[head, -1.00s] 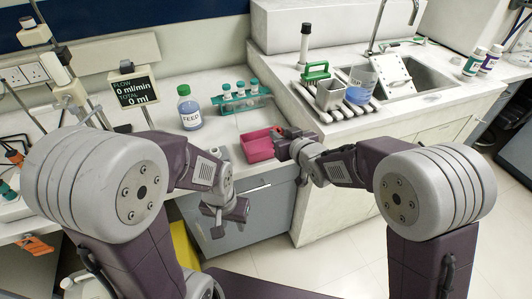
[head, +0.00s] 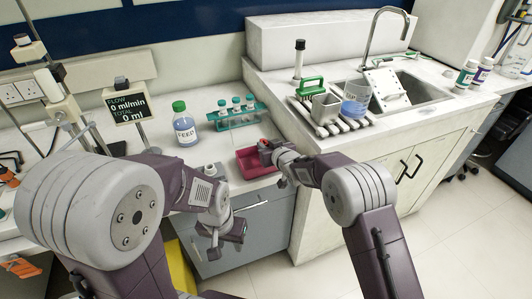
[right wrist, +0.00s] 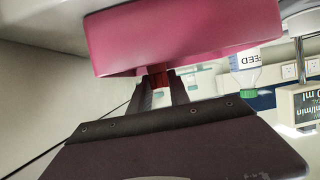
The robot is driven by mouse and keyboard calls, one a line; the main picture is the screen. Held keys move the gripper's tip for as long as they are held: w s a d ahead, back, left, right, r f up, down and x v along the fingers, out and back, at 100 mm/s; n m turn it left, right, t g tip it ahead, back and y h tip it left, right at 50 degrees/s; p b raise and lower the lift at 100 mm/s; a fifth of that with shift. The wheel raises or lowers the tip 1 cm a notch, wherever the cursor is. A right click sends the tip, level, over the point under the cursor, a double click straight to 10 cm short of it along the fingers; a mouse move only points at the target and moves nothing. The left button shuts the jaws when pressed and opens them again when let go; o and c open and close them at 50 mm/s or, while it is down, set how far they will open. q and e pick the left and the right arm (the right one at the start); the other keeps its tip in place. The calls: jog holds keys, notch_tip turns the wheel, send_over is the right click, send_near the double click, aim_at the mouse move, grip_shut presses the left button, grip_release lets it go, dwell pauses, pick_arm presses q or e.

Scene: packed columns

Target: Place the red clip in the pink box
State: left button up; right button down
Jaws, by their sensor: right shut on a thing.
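The pink box (head: 246,169) stands on the counter in the middle of the head view, and its side fills the upper part of the right wrist view (right wrist: 180,40). My right gripper (head: 268,148) is shut on the red clip (head: 264,143) at the box's right back part; I cannot tell if the clip is above the rim or below it. In the right wrist view the clip (right wrist: 159,78) shows between the fingertips, partly covered by the box. My left gripper (head: 228,240) hangs in front of the grey drawer front, away from the box; its jaws are unclear.
A FEED bottle (head: 185,128) and a teal rack of vials (head: 238,116) stand behind the box. A drying rack with a beaker (head: 355,102) is at the right, near the sink. A flow meter display (head: 129,106) stands at the left.

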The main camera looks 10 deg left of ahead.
jog(key=shift+f, duration=1.6)
jog(key=shift+f+b, duration=0.2)
jog(key=shift+b, duration=0.2)
jog(key=c, duration=1.5)
grip_release()
jog(key=shift+r, duration=0.3)
jog(key=p+v, duration=0.1)
jog(key=v, duration=1.1)
